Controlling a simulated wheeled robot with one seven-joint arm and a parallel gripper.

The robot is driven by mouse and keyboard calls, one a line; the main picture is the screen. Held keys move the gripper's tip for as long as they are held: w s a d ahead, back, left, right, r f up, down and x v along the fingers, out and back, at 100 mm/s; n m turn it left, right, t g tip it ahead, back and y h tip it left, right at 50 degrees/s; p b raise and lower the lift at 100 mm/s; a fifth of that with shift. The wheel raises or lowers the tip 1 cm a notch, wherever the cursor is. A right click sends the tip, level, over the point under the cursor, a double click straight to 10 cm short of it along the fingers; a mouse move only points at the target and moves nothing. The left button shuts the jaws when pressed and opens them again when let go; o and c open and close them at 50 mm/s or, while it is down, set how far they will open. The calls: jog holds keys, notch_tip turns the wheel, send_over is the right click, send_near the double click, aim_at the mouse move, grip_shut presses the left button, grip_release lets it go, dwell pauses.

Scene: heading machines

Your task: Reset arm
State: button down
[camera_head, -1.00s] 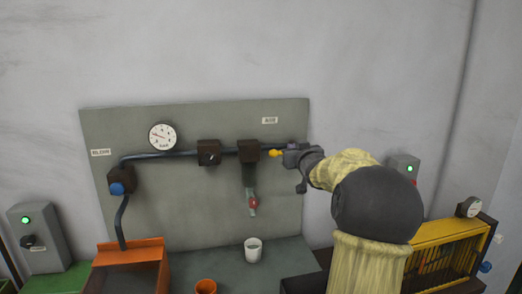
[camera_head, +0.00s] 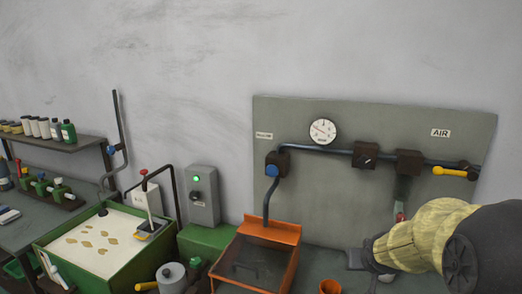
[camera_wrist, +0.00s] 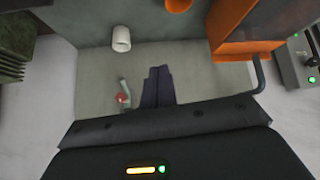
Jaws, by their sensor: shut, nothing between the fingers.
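My arm (camera_head: 425,245), in a yellowish sleeve, reaches in from the right edge. My gripper (camera_head: 355,259) is at its end, low in front of the grey panel (camera_head: 335,200). In the wrist view the two dark fingers of my gripper (camera_wrist: 158,72) lie side by side, shut, with nothing between them. The yellow valve handle (camera_head: 450,171) is on the blue pipe under the AIR label, up and to the right of my gripper and apart from it.
An orange bin (camera_head: 262,232) and an orange cup (camera_head: 329,287) are near my gripper. The wrist view shows a white cup (camera_wrist: 121,38) and a red-handled valve (camera_wrist: 122,98). A green sand tray (camera_head: 60,262) and a control box (camera_head: 199,205) stand left. The wall above is clear.

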jog(key=s+a+f+g, duration=0.1)
jog(key=s+a+f, duration=0.1)
jog(key=s, duration=0.3)
jog(key=s+a+f+n+g+y, duration=0.1)
jog(key=s+a+f+g, duration=0.1)
jog(key=s+a, duration=0.3)
jog(key=s+a+f+g, duration=0.2)
jog(key=s+a+f, duration=0.1)
jog(key=s, duration=0.3)
jog(key=shift+s+a+f+n+y, duration=0.3)
jog(key=shift+a+f+y, duration=0.1)
jog(key=shift+a, duration=0.15)
